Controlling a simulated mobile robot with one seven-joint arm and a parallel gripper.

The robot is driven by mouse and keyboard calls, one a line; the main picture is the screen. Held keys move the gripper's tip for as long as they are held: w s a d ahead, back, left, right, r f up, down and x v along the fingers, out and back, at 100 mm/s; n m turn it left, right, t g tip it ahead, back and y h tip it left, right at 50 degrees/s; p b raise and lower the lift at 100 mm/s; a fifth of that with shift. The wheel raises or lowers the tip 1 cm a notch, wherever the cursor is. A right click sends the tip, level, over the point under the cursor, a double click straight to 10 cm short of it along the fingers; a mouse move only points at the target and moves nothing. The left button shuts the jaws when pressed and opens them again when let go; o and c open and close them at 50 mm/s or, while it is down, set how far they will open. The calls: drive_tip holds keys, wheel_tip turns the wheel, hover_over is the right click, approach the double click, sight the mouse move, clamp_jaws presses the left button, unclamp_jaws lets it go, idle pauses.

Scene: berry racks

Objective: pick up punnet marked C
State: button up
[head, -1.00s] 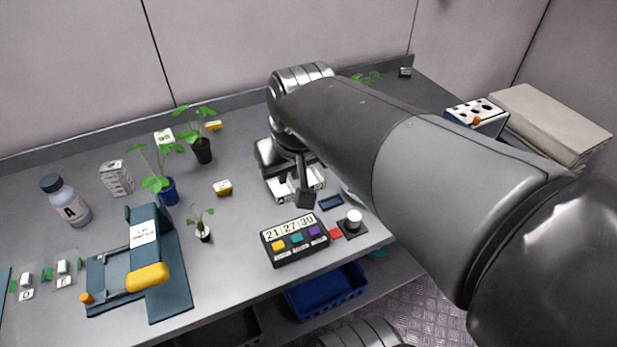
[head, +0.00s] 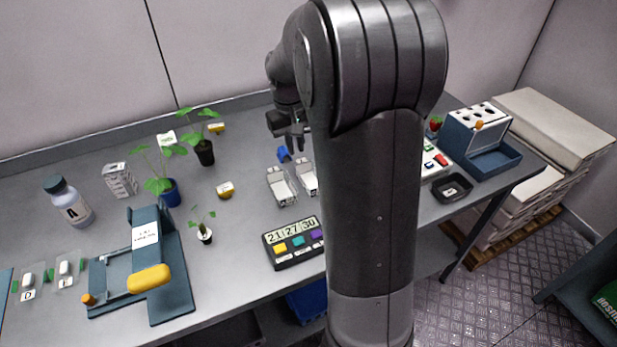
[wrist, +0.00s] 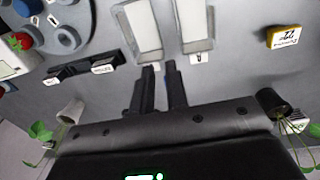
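Two pale, clear-sided punnets stand side by side on the bench, a left one (head: 281,187) and a right one (head: 308,177). Both also show at the top of the wrist view, one left (wrist: 143,28) and one right (wrist: 194,22). Each has a small white tag at its end; I cannot read a C on either. My gripper (head: 287,130) is above the bench, behind the punnets. In the wrist view my gripper (wrist: 160,72) has its two dark fingers a little apart with nothing between them, pointing towards the punnets.
A keypad with a number display (head: 293,243) stands in front of the punnets. Potted plants (head: 203,150) and a yellow-edged tag (head: 224,190) are to the left. A blue holder (head: 475,130) and black dish (head: 452,188) are at the right. My arm hides the bench's middle right.

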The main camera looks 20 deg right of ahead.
sight(300, 175)
drive_tip(key=f, duration=0.5)
drive_tip(key=shift+d+f, duration=0.2)
drive_tip(key=shift+s+d+f, duration=0.1)
drive_tip(key=shift+s+f, duration=0.1)
drive_tip(key=shift+f, duration=0.7)
drive_tip(key=shift+s+a+f, duration=0.1)
drive_tip(key=shift+s+f, duration=0.1)
drive_tip(key=shift+f, duration=0.7)
drive_tip(key=shift+s+d+f, duration=0.1)
drive_tip(key=shift+s+f, duration=0.1)
drive_tip(key=shift+f, duration=0.7)
drive_tip(key=shift+c, duration=0.3)
clamp_jaws()
drive_tip(key=shift+r, duration=0.15)
